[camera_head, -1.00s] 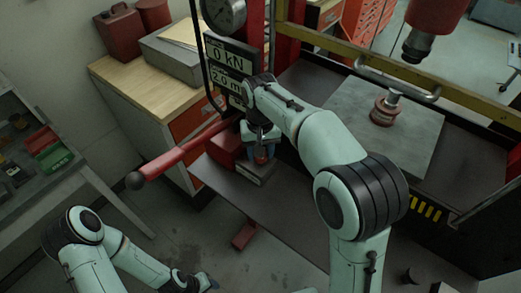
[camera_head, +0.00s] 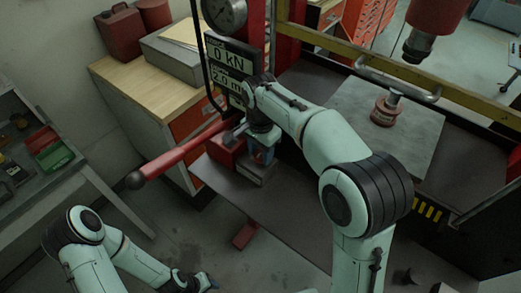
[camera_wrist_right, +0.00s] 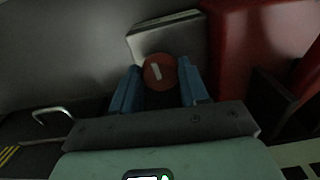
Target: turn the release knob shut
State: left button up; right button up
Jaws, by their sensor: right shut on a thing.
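The release knob (camera_wrist_right: 159,71) is a round red disc with a white mark, seen face-on in the right wrist view. It sits between the two blue fingers of my right gripper (camera_wrist_right: 158,90), which is shut on it from both sides. In the head view my right gripper (camera_head: 262,153) is at the front of the red pump body (camera_head: 222,152), above a grey block (camera_head: 255,172), and the knob is hidden there. My left gripper (camera_head: 203,283) is low at the bottom edge, away from the pump; its fingers are too small to read.
A red lever (camera_head: 175,162) with a black ball end sticks out left of the pump. A display (camera_head: 228,65) reading 0 kN and a gauge (camera_head: 222,12) stand behind my right gripper. The press plate (camera_head: 400,120) lies to the right. Open floor is in front.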

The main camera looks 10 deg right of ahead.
aim_at(261, 154)
jog(key=shift+m, duration=0.7)
jog(key=o, duration=1.1)
jog(key=shift+c, duration=0.2)
notch_tip(261, 154, up, 13)
jog(key=shift+r, duration=0.2)
